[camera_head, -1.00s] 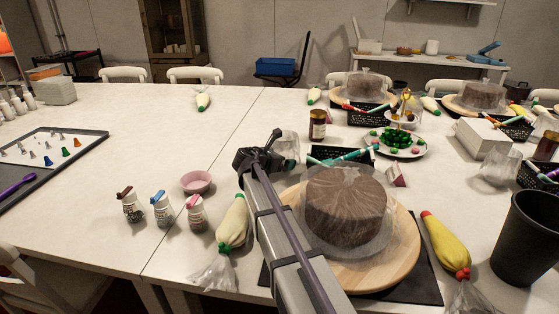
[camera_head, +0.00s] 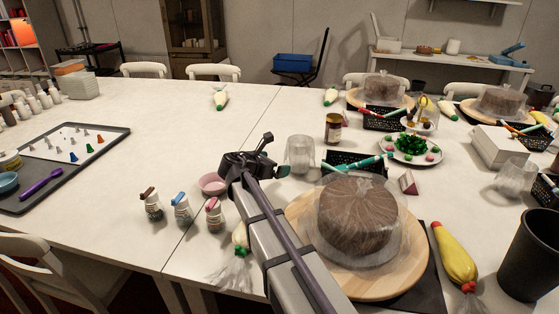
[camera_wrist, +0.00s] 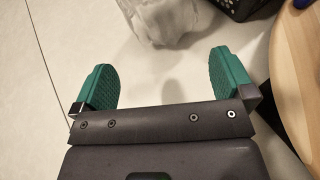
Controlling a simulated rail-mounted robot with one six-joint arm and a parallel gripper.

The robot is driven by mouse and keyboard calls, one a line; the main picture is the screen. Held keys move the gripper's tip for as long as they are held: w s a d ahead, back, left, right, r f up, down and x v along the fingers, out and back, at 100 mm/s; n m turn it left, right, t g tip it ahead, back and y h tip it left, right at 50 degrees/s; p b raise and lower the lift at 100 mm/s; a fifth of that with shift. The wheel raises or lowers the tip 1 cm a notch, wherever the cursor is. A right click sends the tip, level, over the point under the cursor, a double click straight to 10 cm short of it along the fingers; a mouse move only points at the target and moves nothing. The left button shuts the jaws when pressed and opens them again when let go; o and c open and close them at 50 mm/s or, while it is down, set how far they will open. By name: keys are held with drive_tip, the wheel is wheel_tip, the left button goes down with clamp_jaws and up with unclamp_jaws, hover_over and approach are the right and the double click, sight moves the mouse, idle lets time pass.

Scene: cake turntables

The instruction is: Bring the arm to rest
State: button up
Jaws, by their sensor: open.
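My gripper (camera_wrist: 165,82) shows in the wrist view with its two green-padded fingers spread wide and nothing between them. A clear plastic cup (camera_wrist: 165,20) stands on the white table just beyond the fingertips. In the head view my arm reaches over the table, and the gripper end (camera_head: 282,170) is mostly hidden by my own wrist. It is left of the plastic-wrapped brown cake (camera_head: 355,215), which sits on a round wooden turntable (camera_head: 405,265). The clear cup (camera_head: 300,153) stands just behind the gripper.
Three small bottles (camera_head: 182,210) and a pink bowl (camera_head: 212,184) are left of my arm. A piping bag (camera_head: 241,240) lies partly behind it. A black basket (camera_head: 345,160) and jar (camera_head: 334,128) are behind. The table (camera_head: 130,170) is clear at centre left.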

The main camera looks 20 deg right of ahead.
idle(0.3)
drive_tip(key=s+a+r+m+g+y+p, duration=0.2)
drive_tip(key=s+a+m+y+p, duration=0.2)
drive_tip(key=s, duration=0.5)
drive_tip(key=s+a+r+m+g+y+p, duration=0.1)
drive_tip(key=s+a+r+m+y+p, duration=0.2)
drive_tip(key=s+m+p, duration=0.5)
drive_tip(key=s+a+r+m+g+y+p, duration=0.2)
drive_tip(key=s+a+m+y+p, duration=0.3)
drive_tip(key=s+m, duration=0.4)
drive_tip(key=shift+s+r+m+g+p, duration=0.35)
drive_tip(key=shift+r+m+p, duration=0.25)
drive_tip(key=shift+p, duration=0.3)
